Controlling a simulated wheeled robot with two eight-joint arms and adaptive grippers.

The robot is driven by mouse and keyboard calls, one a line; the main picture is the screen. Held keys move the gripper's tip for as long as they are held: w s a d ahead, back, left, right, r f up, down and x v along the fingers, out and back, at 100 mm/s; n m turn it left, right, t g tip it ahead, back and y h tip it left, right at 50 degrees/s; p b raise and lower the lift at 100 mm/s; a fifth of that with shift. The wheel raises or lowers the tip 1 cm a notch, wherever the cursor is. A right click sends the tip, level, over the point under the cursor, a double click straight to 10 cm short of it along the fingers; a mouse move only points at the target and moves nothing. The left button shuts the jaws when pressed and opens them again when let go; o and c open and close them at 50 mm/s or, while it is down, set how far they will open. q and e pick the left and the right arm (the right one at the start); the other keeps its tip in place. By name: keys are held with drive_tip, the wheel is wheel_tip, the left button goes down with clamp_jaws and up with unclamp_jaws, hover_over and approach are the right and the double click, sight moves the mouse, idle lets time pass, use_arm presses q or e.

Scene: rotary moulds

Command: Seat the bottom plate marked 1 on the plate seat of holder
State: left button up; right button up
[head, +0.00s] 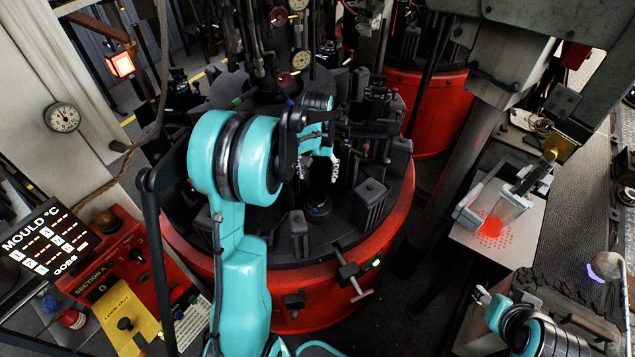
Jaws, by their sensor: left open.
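My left gripper (318,169) is over the round black machine, its fingers pointing down and apart, with nothing clearly between them. Just below the fingers is a dark round piece (318,207) on the machine's deck; it may be the plate seat of the holder, but I cannot tell whether a plate lies on it. No number 1 is readable there, and the bottom plate cannot be told from the dark parts. My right gripper (483,295) shows small at the lower right, away from the machine; its finger state is unclear.
Dark mould blocks (371,197) stand around the red-rimmed machine (300,322). A perforated plate (535,240) at right bears a clear vessel with a glowing orange bottom. A control panel (120,257) stands at left. Rods and hoses crowd the back.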

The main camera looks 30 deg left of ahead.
use_arm(q)
drive_tip(key=shift+r, duration=0.3)
wheel_tip(320, 180, up, 7)
drive_tip(key=p, duration=0.4)
drive_tip(key=shift+p, duration=0.35)
idle(0.5)
